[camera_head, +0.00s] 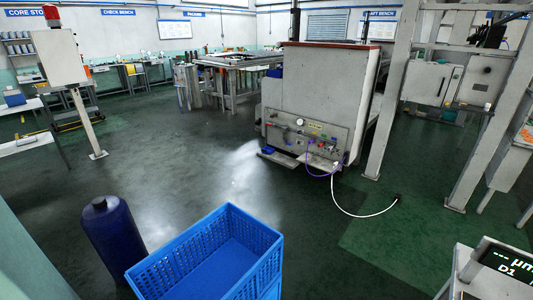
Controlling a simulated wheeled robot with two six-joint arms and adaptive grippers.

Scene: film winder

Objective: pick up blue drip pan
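A small blue object (268,150) sits at the lower left of the machine's front panel, low above the floor; it may be the blue drip pan, but it is too small to tell. A flat pale ledge (283,160) runs under the panel beside it. Neither of my grippers shows in the head view, so I cannot see whether they are open or hold anything.
A large blue perforated crate (190,247) stands close in front, with a dark blue cylinder (112,232) left of it. A white hose (350,214) lies on the floor by the grey machine (322,85). A display (502,262) is at lower right. The middle floor is clear.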

